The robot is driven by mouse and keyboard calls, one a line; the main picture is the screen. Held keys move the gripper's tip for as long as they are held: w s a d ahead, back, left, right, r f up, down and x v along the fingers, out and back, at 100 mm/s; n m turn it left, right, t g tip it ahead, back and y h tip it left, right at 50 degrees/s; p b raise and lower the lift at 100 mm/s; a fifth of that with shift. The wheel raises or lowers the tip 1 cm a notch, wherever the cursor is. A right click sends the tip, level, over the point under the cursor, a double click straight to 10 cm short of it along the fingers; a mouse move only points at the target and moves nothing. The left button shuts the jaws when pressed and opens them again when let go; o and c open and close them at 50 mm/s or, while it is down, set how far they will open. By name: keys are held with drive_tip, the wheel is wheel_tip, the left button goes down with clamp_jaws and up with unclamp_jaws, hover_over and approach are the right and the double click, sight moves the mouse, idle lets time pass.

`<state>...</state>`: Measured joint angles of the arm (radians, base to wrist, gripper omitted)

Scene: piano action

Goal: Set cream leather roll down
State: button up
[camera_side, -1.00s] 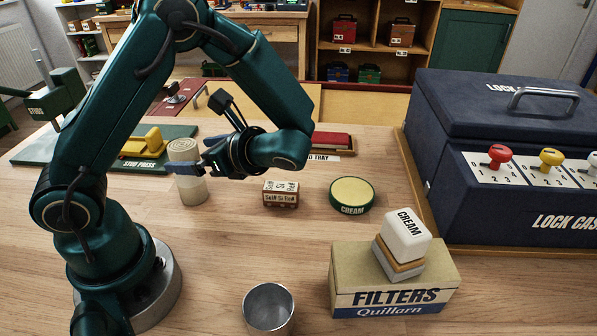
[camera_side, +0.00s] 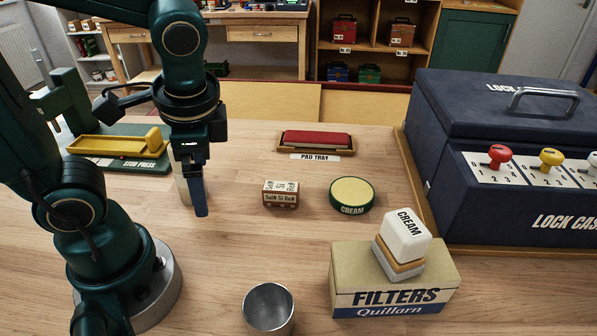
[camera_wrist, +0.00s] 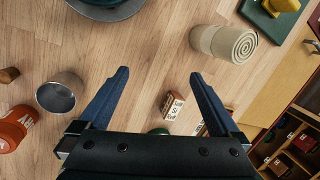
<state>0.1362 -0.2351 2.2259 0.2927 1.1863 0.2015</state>
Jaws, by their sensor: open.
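The cream leather roll (camera_side: 182,190) stands upright on the wooden table at the left in the side view, mostly hidden behind my gripper. In the wrist view the roll (camera_wrist: 224,43) shows its spiral end, upper right, apart from both fingers. My gripper (camera_side: 201,212) points down in front of the roll in the side view.
A small brown-and-white block (camera_side: 281,193) and a green CREAM tin (camera_side: 352,195) stand right of my gripper. A metal cup (camera_side: 268,309) and a FILTERS box (camera_side: 394,281) stand nearer the front. The stud press (camera_side: 134,150) and pad tray (camera_side: 317,143) lie behind.

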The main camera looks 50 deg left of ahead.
drive_tip(key=shift+w+d+r+n+t+h, duration=0.15)
drive_tip(key=shift+d+r+n+t+h, duration=0.45)
drive_tip(key=shift+n+t, duration=0.3)
drive_tip(key=shift+w+d+r+n+t+h, duration=0.2)
drive_tip(key=shift+d+r+n+t+h, duration=0.25)
drive_tip(key=shift+d+n+t, duration=0.35)
drive_tip(key=shift+w+d+r+n+t+h, duration=0.15)
drive_tip(key=shift+d+r+n+t+h, duration=0.35)
drive_tip(key=shift+n+t, duration=0.45)
